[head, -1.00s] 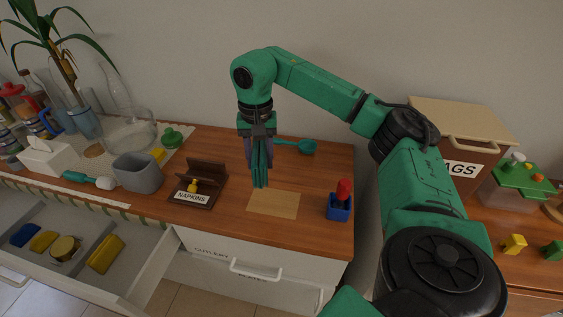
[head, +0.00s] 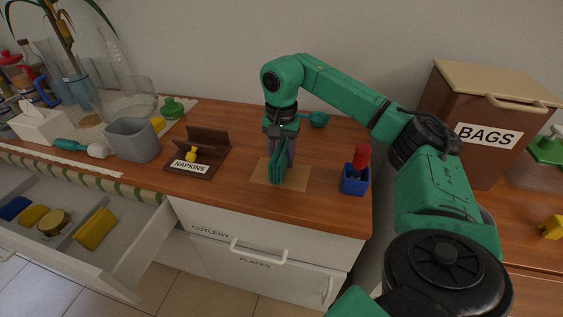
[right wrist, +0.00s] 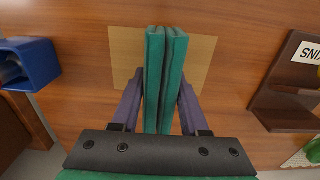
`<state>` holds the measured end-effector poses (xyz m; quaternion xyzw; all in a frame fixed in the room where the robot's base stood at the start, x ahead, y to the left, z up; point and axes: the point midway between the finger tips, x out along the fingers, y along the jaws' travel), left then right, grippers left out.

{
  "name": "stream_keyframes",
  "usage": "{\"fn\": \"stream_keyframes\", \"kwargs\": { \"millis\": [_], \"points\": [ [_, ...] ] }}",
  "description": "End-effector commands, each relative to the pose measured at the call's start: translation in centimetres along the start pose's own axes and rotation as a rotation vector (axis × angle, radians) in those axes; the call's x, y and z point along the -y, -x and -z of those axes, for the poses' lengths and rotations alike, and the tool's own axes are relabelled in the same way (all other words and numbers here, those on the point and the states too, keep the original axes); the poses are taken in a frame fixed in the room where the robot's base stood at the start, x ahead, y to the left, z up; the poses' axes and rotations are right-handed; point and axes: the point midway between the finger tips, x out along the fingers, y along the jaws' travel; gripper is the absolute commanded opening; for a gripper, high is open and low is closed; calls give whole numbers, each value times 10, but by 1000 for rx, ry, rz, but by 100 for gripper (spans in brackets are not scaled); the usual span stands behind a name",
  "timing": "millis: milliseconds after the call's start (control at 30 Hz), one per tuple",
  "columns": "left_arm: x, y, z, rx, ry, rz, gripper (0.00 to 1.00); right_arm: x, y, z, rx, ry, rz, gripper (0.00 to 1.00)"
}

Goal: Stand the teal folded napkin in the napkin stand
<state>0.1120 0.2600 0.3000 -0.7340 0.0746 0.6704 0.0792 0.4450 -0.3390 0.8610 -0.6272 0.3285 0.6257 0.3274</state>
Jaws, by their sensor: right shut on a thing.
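The teal folded napkin (head: 276,173) hangs upright in my right gripper (head: 279,158), above the tan square mat. In the right wrist view the napkin (right wrist: 165,80) shows as two teal layers side by side between the purple fingers of the gripper (right wrist: 160,108). I cannot tell whether its lower edge touches the mat. The napkin stand (head: 207,139) is dark brown wood with a NAPKINS label, to the left of the gripper and apart from it. Part of it shows in the right wrist view (right wrist: 278,88). My left gripper is out of view.
A small yellow object (head: 191,154) sits in the stand behind its label. A blue holder with a red-topped item (head: 355,184) stands right of the tan mat (head: 298,176). A grey cup (head: 132,140) is left of the stand. An open drawer (head: 140,243) juts out at front left.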

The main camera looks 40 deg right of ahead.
Motion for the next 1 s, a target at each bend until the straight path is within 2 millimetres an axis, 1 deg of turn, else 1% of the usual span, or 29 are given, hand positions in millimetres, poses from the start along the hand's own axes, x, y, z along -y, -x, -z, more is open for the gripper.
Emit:
{"fn": "stream_keyframes", "kwargs": {
  "millis": [33, 100, 367, 400, 467, 500, 733, 833, 933, 1000],
  "points": [
    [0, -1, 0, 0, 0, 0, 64, -1, -9, 0, 1, 0, -1, 0],
    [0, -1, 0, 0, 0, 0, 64, 0, -13, 0, 0, 0, 1, 0],
    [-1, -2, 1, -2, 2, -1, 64, 0, -15, 0, 0, 0, 2, 0],
    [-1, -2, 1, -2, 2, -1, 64, 0, -16, 0, 0, 0, 2, 48],
    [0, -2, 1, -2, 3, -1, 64, 0, -15, 0, 0, 0, 2, 71],
    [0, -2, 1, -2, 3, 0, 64, 0, -15, 0, 0, 0, 2, 74],
    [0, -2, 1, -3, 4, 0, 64, 0, -15, 0, 0, 1, 1, 74],
    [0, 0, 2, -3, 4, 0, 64, 0, -10, 0, -1, 1, 2, 74],
    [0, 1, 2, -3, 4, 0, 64, 1, 4, 0, -1, 1, 4, 74],
    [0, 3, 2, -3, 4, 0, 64, 1, 22, 0, -2, 1, 6, 74]
  ]
}}
